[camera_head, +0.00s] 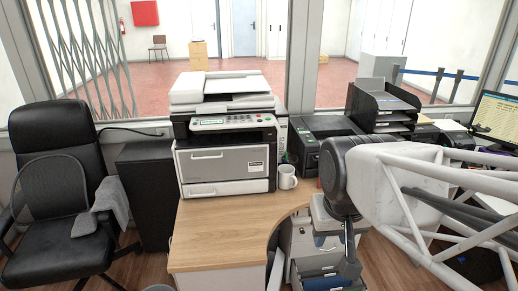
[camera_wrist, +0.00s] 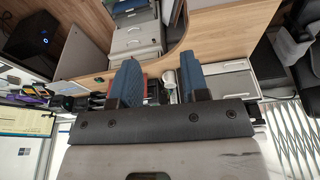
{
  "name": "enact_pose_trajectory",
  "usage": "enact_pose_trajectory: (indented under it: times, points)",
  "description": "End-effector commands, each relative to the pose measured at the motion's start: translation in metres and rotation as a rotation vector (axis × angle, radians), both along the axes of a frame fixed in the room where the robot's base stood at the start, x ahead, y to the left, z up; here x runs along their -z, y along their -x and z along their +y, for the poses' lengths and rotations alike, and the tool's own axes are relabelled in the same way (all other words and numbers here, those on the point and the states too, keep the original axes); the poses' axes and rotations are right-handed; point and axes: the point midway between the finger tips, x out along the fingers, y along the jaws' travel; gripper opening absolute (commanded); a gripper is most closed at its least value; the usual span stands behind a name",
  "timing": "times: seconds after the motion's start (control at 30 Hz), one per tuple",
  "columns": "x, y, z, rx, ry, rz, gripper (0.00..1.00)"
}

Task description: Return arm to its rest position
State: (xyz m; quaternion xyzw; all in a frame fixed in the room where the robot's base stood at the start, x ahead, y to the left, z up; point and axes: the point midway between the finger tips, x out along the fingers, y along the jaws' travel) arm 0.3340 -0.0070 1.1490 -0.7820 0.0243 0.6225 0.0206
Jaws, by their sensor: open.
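My gripper (camera_wrist: 160,78) shows in the wrist view with its two blue-padded fingers apart, and nothing is held between them. In the head view my arm comes in from the right, over the right part of the wooden desk (camera_head: 220,250). The dark end of the arm hangs down in front of the drawer unit under the desk; the fingers are hard to make out there. A white mug (camera_head: 287,177) stands upright on the desk beside the printer, left of my arm and apart from it. Part of the mug shows beyond the fingers in the wrist view.
A large printer (camera_head: 225,165) stands on the desk against the window. A second black printer (camera_head: 315,135), paper trays (camera_head: 383,105) and a monitor (camera_head: 495,117) stand further right. A black office chair (camera_head: 60,180) is at the left. The desk's front left is bare.

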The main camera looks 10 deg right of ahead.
Motion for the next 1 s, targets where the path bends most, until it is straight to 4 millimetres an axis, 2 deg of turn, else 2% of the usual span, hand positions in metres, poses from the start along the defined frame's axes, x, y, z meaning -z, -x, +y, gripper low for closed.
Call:
enact_pose_trajectory:
  times: [0.1,0.2,1.0]
  points:
    - [0.007,0.013,0.002,-0.029,0.005,-0.005,0.42]
    - [0.010,0.018,0.003,-0.041,0.008,-0.006,0.42]
    - [0.010,0.019,0.003,-0.042,0.008,-0.006,0.42]
